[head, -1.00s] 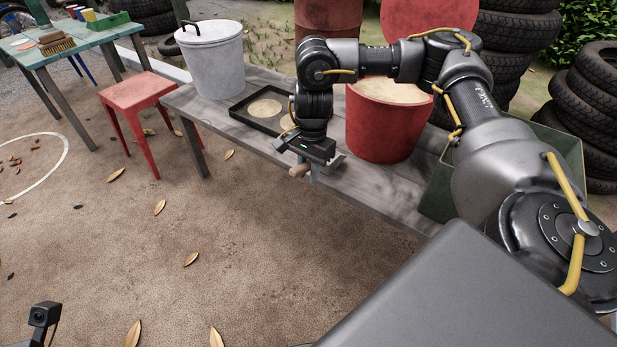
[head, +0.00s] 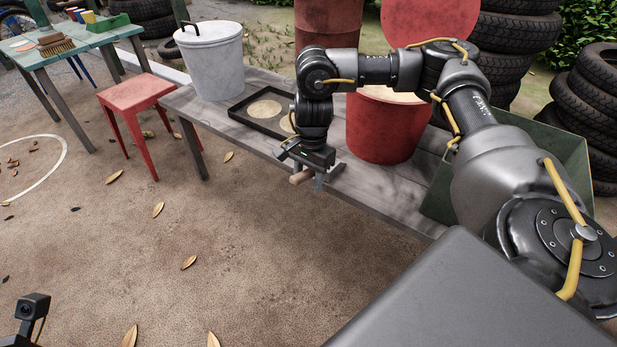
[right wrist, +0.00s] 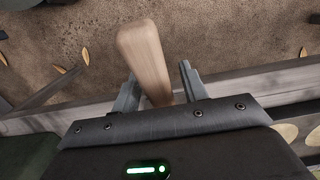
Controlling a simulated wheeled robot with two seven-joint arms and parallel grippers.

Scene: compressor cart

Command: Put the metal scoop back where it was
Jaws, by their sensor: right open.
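The scoop shows mainly as its pale wooden handle (head: 301,176), at the front edge of the grey wooden table (head: 385,200). Its metal part is hidden behind my right gripper, so I cannot tell what it rests on. My right gripper (head: 312,172) points down at the table's front edge. In the right wrist view, the gripper (right wrist: 158,84) is open, with one finger on each side of the handle (right wrist: 145,55). A gap shows between the handle and the right finger. My left gripper is out of view.
A black tray (head: 236,112) with round tan discs, a lidded grey bin (head: 210,65) and a red drum (head: 385,135) stand on the table. A green bin (head: 565,150) is at the right. A red stool (head: 137,92) stands left; open ground lies in front.

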